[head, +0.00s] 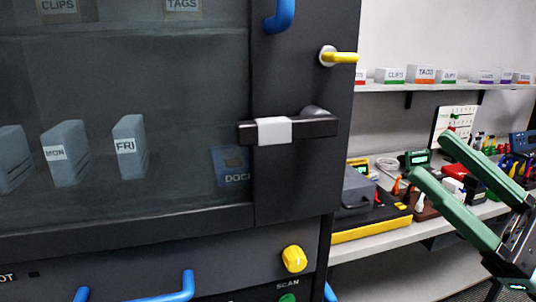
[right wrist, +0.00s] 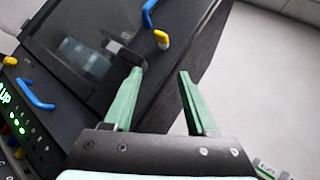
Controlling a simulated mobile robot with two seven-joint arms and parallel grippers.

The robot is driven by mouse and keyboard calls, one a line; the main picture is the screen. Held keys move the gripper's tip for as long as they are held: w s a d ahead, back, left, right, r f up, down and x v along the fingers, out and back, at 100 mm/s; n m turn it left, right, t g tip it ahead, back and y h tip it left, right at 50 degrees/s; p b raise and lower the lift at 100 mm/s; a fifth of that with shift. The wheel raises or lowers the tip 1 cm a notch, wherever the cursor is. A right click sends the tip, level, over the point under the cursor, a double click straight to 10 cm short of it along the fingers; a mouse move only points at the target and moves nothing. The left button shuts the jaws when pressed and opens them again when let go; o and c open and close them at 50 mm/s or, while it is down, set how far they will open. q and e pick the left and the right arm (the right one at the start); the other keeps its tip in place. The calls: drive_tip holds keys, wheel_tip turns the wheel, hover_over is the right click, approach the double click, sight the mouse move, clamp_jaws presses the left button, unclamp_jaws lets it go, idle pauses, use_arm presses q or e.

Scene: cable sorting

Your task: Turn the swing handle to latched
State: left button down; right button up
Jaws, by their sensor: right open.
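The swing handle (head: 318,127) is a dark lever with a white band, lying level across the right edge of the dark glass-fronted cabinet door (head: 290,190). Its pivot end is at the right. It also shows in the right wrist view (right wrist: 124,50), just beyond the left fingertip. My right gripper (head: 432,158) has green fingers spread apart with nothing between them. In the head view it is to the right of the handle and a little lower, apart from it. My left gripper is in neither view.
A yellow peg (head: 340,57) sticks out above the handle, and a blue pull (head: 281,14) is higher up. A yellow knob (head: 293,259) and a blue bar (head: 172,289) are below the door. A cluttered bench (head: 390,237) stands at the right, behind my right gripper.

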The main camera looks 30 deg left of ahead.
sight(282, 134)
drive_tip(key=s+a+n+h, duration=0.1)
drive_tip(key=s+a+n, duration=0.1)
drive_tip(key=a+n, duration=0.1)
drive_tip(key=s+a+r+n+g+h, duration=0.1)
drive_tip(key=s+a+n+h, duration=0.1)
drive_tip(key=a+n, duration=0.2)
drive_tip(key=s+a+r+n+g+h, duration=0.1)
drive_tip(key=s+a+n+h, duration=0.1)
drive_tip(key=n, duration=0.5)
drive_tip(key=shift+s+a+r, duration=0.15)
drive_tip(key=shift+a, duration=0.25)
drive_tip(key=shift+s+a+r, duration=0.1)
drive_tip(key=shift+a, duration=0.25)
drive_tip(key=a, duration=0.1)
drive_tip(key=a+p, duration=0.1)
drive_tip(key=a, duration=0.3)
drive_tip(key=shift+s+a+r, duration=0.15)
drive_tip(key=shift+s+r, duration=0.05)
drive_tip(key=shift+r, duration=0.05)
drive_tip(key=shift+a, duration=0.45)
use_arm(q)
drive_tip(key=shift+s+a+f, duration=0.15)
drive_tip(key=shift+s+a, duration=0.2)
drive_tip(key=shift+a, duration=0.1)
